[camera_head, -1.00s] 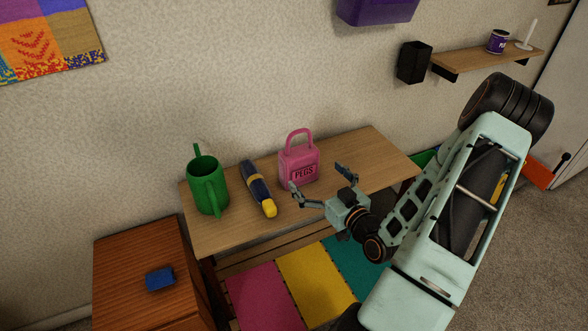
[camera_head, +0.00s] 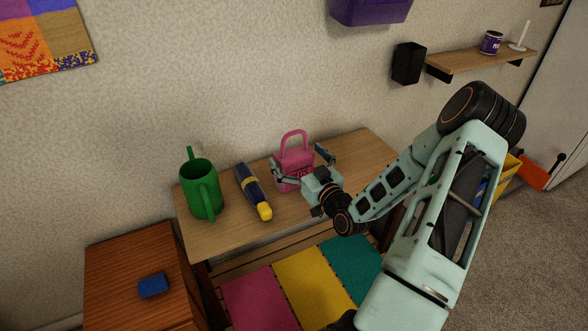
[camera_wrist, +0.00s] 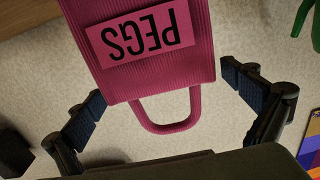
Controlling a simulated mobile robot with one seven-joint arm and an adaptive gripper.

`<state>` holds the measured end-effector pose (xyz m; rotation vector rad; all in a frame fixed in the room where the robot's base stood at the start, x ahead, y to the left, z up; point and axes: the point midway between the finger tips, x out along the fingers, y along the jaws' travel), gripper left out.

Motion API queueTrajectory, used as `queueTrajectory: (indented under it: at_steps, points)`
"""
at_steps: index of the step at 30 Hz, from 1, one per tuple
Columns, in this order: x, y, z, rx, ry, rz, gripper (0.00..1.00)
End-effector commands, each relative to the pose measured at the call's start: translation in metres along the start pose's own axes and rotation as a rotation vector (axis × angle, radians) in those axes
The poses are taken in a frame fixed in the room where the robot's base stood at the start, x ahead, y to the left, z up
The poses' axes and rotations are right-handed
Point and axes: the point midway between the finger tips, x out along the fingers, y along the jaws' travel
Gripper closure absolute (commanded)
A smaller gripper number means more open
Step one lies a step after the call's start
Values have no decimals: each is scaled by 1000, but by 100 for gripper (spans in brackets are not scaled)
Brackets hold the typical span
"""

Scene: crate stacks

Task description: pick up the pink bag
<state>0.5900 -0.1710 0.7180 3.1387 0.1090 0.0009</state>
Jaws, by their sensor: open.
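The pink bag (camera_head: 295,155) stands upright on the wooden table, with a loop handle on top and a label on its front. In the wrist view the bag (camera_wrist: 195,70) appears upside down, and its label reads PEGS. My gripper (camera_head: 303,165) is at the bag's front, with one finger near its left side and the other near its right side. In the wrist view the open fingers (camera_wrist: 172,103) are spread wider than the bag, with a gap visible on both sides. Part of the bag's lower front is hidden by my gripper in the head view.
A dark blue and yellow flashlight-like object (camera_head: 253,191) lies just left of the bag. A green watering can (camera_head: 203,193) stands further left on the table (camera_head: 228,228). A blue block (camera_head: 153,285) lies on a brown cabinet. A wall shelf (camera_head: 480,62) is at upper right.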

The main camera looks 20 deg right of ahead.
Motion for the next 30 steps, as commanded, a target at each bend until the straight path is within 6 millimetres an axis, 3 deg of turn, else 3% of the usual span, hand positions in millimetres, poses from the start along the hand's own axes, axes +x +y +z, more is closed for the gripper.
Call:
queueTrajectory:
  at_steps: [10,25,30]
  points:
    - [9,0,0,1,-1,0,1]
    - [8,0,0,1,-1,0,56]
    - [8,0,-1,0,0,0,57]
